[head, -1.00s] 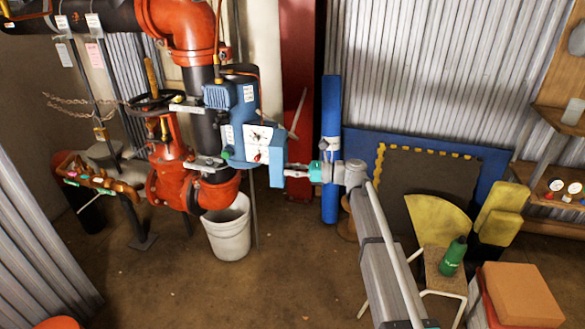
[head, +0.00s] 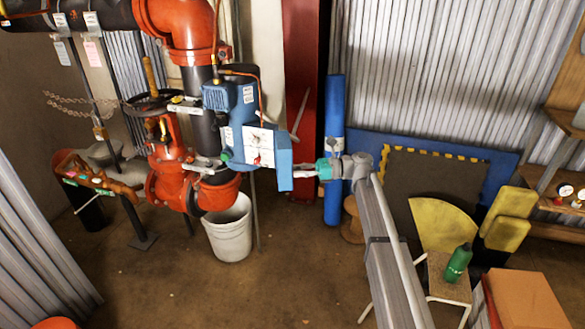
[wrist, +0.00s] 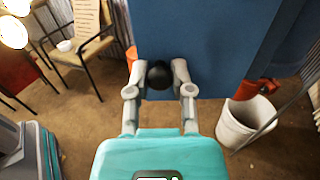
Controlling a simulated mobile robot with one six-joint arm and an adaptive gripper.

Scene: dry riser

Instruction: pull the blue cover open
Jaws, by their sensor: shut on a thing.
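The blue cover (head: 285,168) hangs at the right side of the blue box on the red and black piping, seen nearly edge-on in the head view. In the wrist view the cover's broad blue face (wrist: 215,45) fills the top middle and right. My gripper (head: 298,170) reaches it from the right. In the wrist view my gripper (wrist: 160,82) has its two grey fingers closed around a round black knob (wrist: 160,74) near the cover's lower left edge.
A white bucket (head: 229,230) stands on the floor below the piping. A blue upright cylinder (head: 334,110) stands behind my gripper. The floor in the middle is clear.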

